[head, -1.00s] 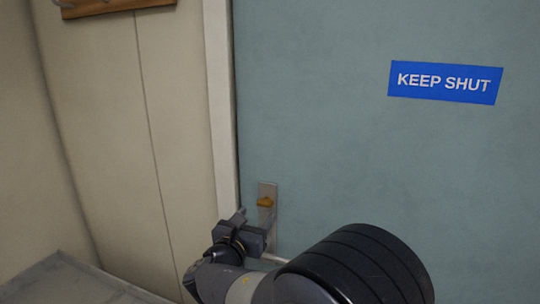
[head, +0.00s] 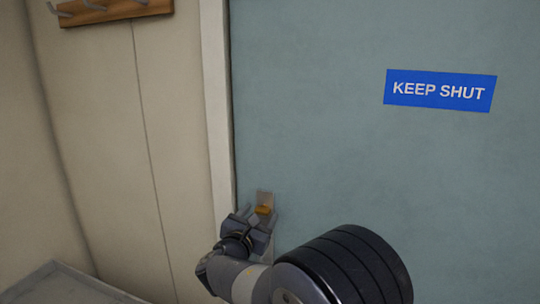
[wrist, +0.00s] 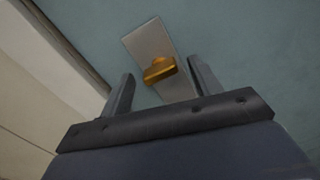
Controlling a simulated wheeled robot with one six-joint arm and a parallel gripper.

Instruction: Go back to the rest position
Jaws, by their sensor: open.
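My gripper (head: 259,217) is open and empty in front of the door's lock plate (head: 265,196). In the wrist view my gripper (wrist: 160,85) has its two fingers spread, with a brass thumb-turn (wrist: 160,69) seen between and beyond their tips. The thumb-turn also shows in the head view (head: 263,210), just past the fingers. I cannot tell how much gap lies between the fingers and the thumb-turn. The blue-green door (head: 330,130) appears closed against its pale frame (head: 217,110).
A blue KEEP SHUT sign (head: 440,90) is on the door. A wooden rack with hooks (head: 112,10) hangs on the beige wall at upper left. A grey surface with a raised edge (head: 60,285) lies at lower left. The space before the upper door looks clear.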

